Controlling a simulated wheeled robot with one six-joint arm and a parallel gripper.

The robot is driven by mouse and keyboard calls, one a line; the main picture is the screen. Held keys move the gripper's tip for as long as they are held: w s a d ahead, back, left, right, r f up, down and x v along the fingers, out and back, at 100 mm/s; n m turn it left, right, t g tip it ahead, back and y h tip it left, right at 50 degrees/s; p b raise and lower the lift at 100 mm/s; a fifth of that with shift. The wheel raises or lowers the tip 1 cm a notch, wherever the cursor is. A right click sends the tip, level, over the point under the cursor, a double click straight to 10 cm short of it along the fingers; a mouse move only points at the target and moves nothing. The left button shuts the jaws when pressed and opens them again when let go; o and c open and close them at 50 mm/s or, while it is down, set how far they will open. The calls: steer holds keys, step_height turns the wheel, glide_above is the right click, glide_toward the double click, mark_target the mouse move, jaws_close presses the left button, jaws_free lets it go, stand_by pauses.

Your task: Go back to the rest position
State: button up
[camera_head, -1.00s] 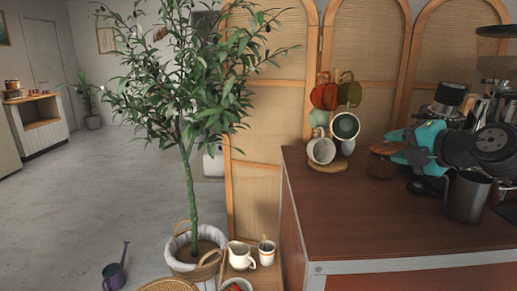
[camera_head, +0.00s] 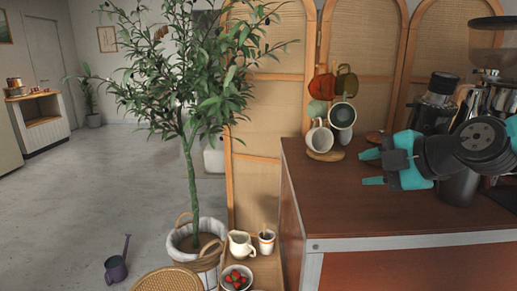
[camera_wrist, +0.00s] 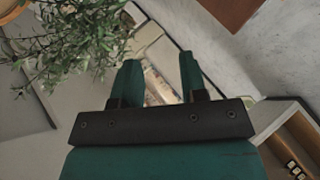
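My gripper (camera_head: 371,168) reaches in from the right over the brown coffee cart top (camera_head: 335,212), pointing left. Its two teal fingers are apart with nothing between them. In the wrist view my gripper (camera_wrist: 160,72) also shows as open and empty, with floor and furniture beyond the fingers. The arm hides part of a dark metal canister (camera_head: 458,188) on the cart.
A mug stand with hanging mugs (camera_head: 341,115) stands at the cart's back left, near the gripper. Coffee equipment (camera_head: 438,95) is at the right. A potted olive tree (camera_head: 190,190), a pitcher (camera_head: 241,243) and a strawberry bowl (camera_head: 237,278) are left of the cart.

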steer(key=s+a+f+m+g+h+b, duration=0.1)
steer(key=s+a+f+m+g+b, duration=0.15)
steer(key=s+f+m, duration=0.4)
steer(key=s+a+f+m+g+h+b, duration=0.1)
steer(key=s+a+f+m+g+b, duration=0.2)
steer(key=s, duration=0.7)
steer(key=s+a+f+m+g+h+b, duration=0.1)
steer(key=s+f+m+g, duration=0.3)
steer(key=s, duration=0.4)
step_height(320, 180, up, 18)
steer(key=m+p, duration=0.1)
steer(key=p, duration=1.6)
steer(key=shift+w+a, duration=0.15)
